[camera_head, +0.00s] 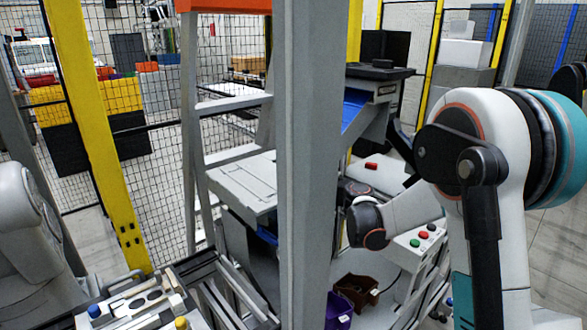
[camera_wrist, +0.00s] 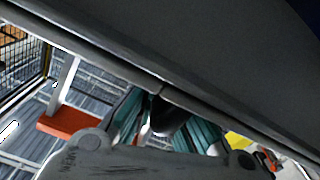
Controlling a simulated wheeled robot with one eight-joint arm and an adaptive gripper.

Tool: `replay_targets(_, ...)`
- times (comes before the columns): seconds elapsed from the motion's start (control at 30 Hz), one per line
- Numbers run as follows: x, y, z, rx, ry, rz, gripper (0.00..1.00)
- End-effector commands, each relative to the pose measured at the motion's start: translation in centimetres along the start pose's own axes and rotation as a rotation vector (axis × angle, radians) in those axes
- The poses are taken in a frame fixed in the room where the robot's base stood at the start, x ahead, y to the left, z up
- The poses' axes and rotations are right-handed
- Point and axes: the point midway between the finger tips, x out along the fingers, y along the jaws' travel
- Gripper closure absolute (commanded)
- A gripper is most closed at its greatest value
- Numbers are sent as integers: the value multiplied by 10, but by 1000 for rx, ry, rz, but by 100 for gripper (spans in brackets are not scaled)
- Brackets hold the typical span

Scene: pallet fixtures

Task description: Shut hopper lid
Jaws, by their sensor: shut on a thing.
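In the wrist view a large dark grey panel, which looks like the hopper lid (camera_wrist: 225,65), fills the upper right at a slant. My gripper (camera_wrist: 168,118) shows at the bottom centre, its dark tip against the panel's lower edge. It is shut on that edge; the exact contact is partly hidden by the gripper's own body. In the head view my arm reaches left from the right side, and its far end passes low near the grey post. My gripper cannot be made out there, and I cannot tell which surface is the lid.
A thick grey post (camera_head: 311,165) blocks the middle of the head view. A blue chute (camera_head: 353,106) and a pale grey panel (camera_head: 242,188) lie behind and beside it. A button console (camera_head: 416,245) stands below my arm. Yellow posts and mesh fencing (camera_head: 150,190) are at left.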

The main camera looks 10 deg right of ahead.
Motion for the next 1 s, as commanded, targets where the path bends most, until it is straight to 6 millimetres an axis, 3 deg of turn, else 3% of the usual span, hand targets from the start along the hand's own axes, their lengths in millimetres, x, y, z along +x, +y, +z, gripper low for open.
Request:
replay_targets(0.1, -2, -1, 4, -8, -5, 0, 100)
replay_targets(0.13, -2, -1, 4, -8, -5, 0, 87)
replay_targets(0.2, -2, -1, 4, -8, -5, -1, 72)
replay_targets(1.0, -2, 0, 2, -3, -3, 1, 69)
